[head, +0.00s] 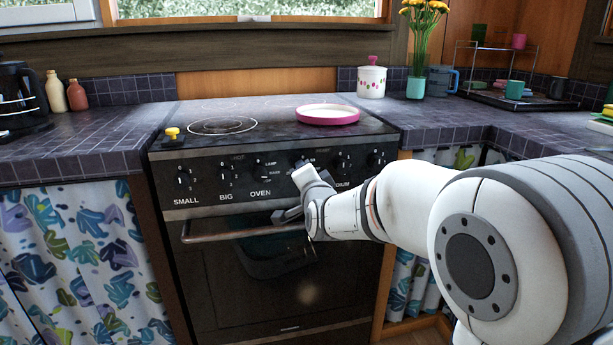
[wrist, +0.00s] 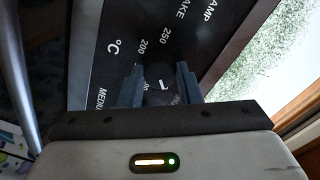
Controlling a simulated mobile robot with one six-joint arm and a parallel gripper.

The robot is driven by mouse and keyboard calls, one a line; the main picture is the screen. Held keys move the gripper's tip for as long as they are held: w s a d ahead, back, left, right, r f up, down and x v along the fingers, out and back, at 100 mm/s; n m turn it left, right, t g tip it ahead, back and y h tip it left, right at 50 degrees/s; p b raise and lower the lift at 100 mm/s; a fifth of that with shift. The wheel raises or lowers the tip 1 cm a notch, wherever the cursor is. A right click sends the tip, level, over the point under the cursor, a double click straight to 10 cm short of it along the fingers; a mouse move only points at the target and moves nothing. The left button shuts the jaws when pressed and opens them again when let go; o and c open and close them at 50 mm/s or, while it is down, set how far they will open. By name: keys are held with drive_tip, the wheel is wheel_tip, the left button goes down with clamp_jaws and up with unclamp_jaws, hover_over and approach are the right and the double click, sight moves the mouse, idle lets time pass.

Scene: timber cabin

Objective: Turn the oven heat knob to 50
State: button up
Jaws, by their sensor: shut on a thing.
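The oven heat knob (wrist: 161,92) is dark with a short white mark. It sits between the two fingers of my gripper (wrist: 158,84) in the wrist view, with one finger on each side of it. The gripper is shut on it. Printed around it are °C, 200 and 250; other numbers are partly hidden by a finger. I cannot tell exactly which number the mark points at. In the head view my gripper's hand is at the oven's (head: 225,270) front panel and covers the knob and part of the labels.
Other knobs line the panel, such as the SMALL knob (head: 183,178) and BIG knob (head: 224,174). The oven door handle (head: 215,236) runs just below. A pink-rimmed dish (head: 328,115) stands on the stove top. A yellow thing (head: 172,133) sits at its front left corner.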

drive_tip(key=o, duration=1)
drive_tip(key=shift+s, duration=0.1)
drive_tip(key=shift+p+v, duration=0.85)
drive_tip(key=shift+v, duration=2.95)
drive_tip(key=s+d+r+n+g+h+p, duration=0.1)
drive_tip(key=s+d+r+n+g+p, duration=0.2)
drive_tip(key=s+p, duration=0.6)
drive_tip(key=s+d+r+n+g+h+p, duration=0.1)
drive_tip(key=s+d+r+n+g+p, duration=0.2)
drive_tip(key=p, duration=1)
drive_tip(key=s+d+r+n+g+h+p, duration=0.2)
drive_tip(key=s+d+r+n+g+p, duration=0.1)
drive_tip(key=s+d+r+g+p, duration=0.5)
drive_tip(key=shift+s+d+r+p, duration=0.6)
drive_tip(key=shift+s+r, duration=0.35)
drive_tip(key=shift+s, duration=0.3)
drive_tip(key=shift+s+d+r+p, duration=0.5)
drive_tip(key=shift+s+r, duration=0.4)
drive_tip(key=shift+s, duration=0.35)
drive_tip(key=shift+s+d+r+p, duration=0.6)
drive_tip(key=shift+s+r, duration=0.35)
drive_tip(key=shift+s, duration=0.3)
